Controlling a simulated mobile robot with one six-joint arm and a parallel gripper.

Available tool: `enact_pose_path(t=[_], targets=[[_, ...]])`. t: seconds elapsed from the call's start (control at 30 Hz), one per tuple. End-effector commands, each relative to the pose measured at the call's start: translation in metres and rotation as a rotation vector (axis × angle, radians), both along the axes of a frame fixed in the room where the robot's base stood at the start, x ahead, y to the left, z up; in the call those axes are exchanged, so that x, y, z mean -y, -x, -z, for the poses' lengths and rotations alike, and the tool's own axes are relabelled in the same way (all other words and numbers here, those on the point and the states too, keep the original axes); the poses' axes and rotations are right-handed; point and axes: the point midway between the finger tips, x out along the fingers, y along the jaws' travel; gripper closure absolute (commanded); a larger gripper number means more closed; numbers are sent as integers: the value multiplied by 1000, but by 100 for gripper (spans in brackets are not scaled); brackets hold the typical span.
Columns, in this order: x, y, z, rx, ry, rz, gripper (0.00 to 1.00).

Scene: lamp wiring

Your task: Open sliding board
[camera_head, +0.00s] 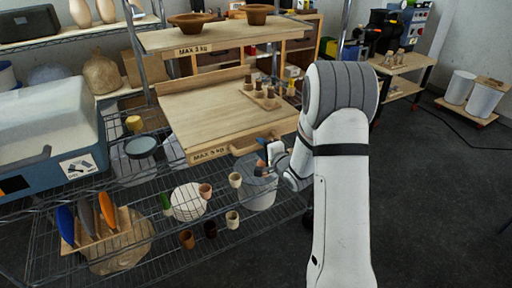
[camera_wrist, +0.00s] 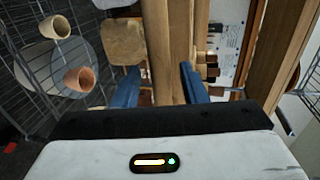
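The sliding board (camera_head: 215,110) is a pale wooden shelf board with a "MAX 5 kg" label on its front edge, in the middle of the rack in the head view. A wooden handle (camera_head: 247,145) sits at the right of that front edge. My gripper (camera_head: 264,148) is at the handle's right end, partly hidden by my arm. In the wrist view, my gripper (camera_wrist: 160,84) has its two blue fingers apart, with upright wooden bars (camera_wrist: 180,50) between or just beyond them. The right finger is close to the wood; I cannot tell whether it touches.
Small brown pieces on a wooden tray (camera_head: 262,98) stand on the board. An upper shelf (camera_head: 210,38) holds brown bowls. Below, a wire shelf holds several cups (camera_head: 232,219) and a round white object (camera_head: 188,202).

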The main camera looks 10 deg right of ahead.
Motion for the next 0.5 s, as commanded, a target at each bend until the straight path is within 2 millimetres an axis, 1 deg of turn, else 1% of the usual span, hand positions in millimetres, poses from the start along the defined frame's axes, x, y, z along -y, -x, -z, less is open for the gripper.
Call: enact_pose_path(t=[0.03, 0.1, 0.2, 0.47, 0.5], targets=[[-2, -6, 1, 1, 0, -1, 61], [-4, -12, 2, 1, 0, -1, 61], [-6, -17, 4, -1, 1, -1, 61], [-7, -18, 4, -1, 1, -1, 61], [-7, -18, 4, -1, 1, -1, 64]])
